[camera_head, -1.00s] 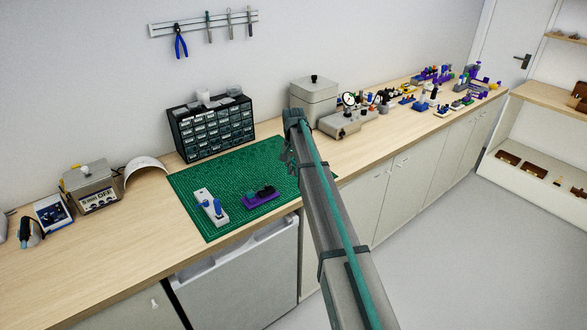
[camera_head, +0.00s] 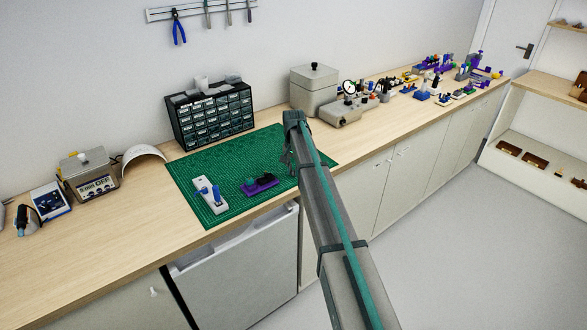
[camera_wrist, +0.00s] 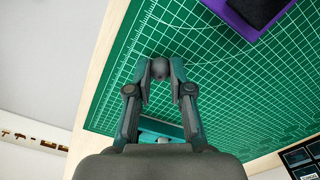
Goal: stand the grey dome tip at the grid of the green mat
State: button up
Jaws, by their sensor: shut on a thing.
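The grey dome tip (camera_wrist: 159,68) shows in the wrist view as a small dark grey rounded piece between my fingertips. My gripper (camera_wrist: 160,75) is shut on it, with the green mat (camera_wrist: 130,65) and its white grid lines behind. I cannot tell whether the tip touches the mat or hangs above it. In the head view the mat (camera_head: 225,165) lies on the bench and my gripper (camera_head: 289,158) is over its right part. The tip is not discernible in that view.
A purple block (camera_head: 262,187) with dark pieces and a white block (camera_head: 217,205) with blue parts stand on the mat's front half. A drawer cabinet (camera_head: 212,118) is behind the mat. A grey box (camera_head: 314,92) and a dial gauge stand (camera_head: 343,118) are beyond my arm.

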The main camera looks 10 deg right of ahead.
jog(key=shift+f, duration=0.3)
dwell(0.6)
jog(key=o, duration=0.8)
jog(key=shift+c, duration=0.2)
jog(key=shift+r, duration=0.1)
